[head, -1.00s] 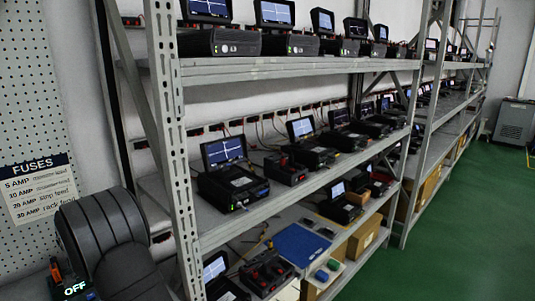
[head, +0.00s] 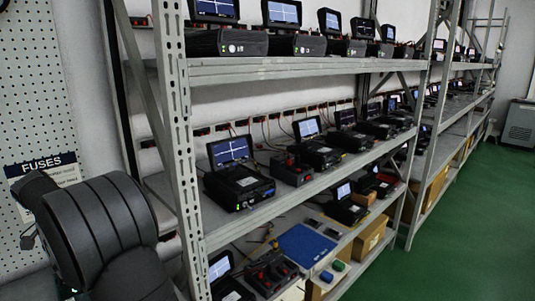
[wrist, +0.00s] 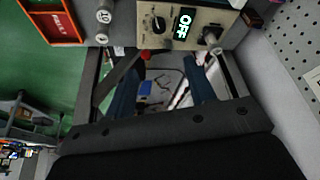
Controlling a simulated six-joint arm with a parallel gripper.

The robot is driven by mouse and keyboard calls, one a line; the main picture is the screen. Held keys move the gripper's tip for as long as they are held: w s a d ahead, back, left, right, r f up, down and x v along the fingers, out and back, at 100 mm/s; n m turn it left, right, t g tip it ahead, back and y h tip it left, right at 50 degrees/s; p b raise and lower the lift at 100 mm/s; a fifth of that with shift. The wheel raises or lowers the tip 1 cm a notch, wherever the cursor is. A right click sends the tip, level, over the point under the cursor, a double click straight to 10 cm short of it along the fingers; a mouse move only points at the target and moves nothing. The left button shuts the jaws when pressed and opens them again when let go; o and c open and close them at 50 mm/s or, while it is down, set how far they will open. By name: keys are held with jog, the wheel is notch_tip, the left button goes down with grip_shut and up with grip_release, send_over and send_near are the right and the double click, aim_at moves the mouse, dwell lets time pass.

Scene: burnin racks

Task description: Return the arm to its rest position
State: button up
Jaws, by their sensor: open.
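My gripper (wrist: 163,84) shows in the wrist view with its two dark blue fingers spread apart and nothing between them. Through the gap, well beyond the fingers, I see a grey surface with a small blue patch and thin dark and light items. In the head view my dark, ribbed arm fills the lower left, in front of the pegboard wall and left of the rack; the gripper is not clear there.
A beige instrument (wrist: 158,22) reading OFF and a red tray (wrist: 52,18) are at the wrist view's top. The grey rack (head: 187,150) holds several testers and a blue mat (head: 305,245). A pegboard (head: 35,90) stands left. The green aisle floor (head: 450,235) is clear.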

jog(key=x, duration=1.8)
jog(key=shift+s, duration=0.1)
jog(key=shift+r+n+y, duration=0.15)
jog(key=shift+n+y, duration=0.15)
jog(key=shift+n, duration=0.5)
jog(key=n+y, duration=0.1)
jog(key=n, duration=0.2)
jog(key=n+y, duration=0.1)
jog(key=n, duration=0.2)
jog(key=shift+d+n+y, duration=0.2)
jog(key=shift+n+y, duration=0.1)
jog(key=shift+n, duration=0.1)
jog(key=shift+d+n+g+y, duration=0.1)
jog(key=shift+n+g+y, duration=0.45)
jog(key=shift+n, duration=1.45)
jog(key=shift+n+g+y, duration=0.35)
jog(key=shift+n+y, duration=0.4)
jog(key=shift+n, duration=1.35)
jog(key=shift+n, duration=0.3)
jog(key=shift+m, duration=0.4)
jog(key=shift+m+t+h, duration=0.35)
jog(key=shift+m+h, duration=0.1)
jog(key=shift+m, duration=0.95)
jog(key=shift+m+t+h, duration=0.35)
jog(key=shift+m+h, duration=0.1)
jog(key=shift+m, duration=0.95)
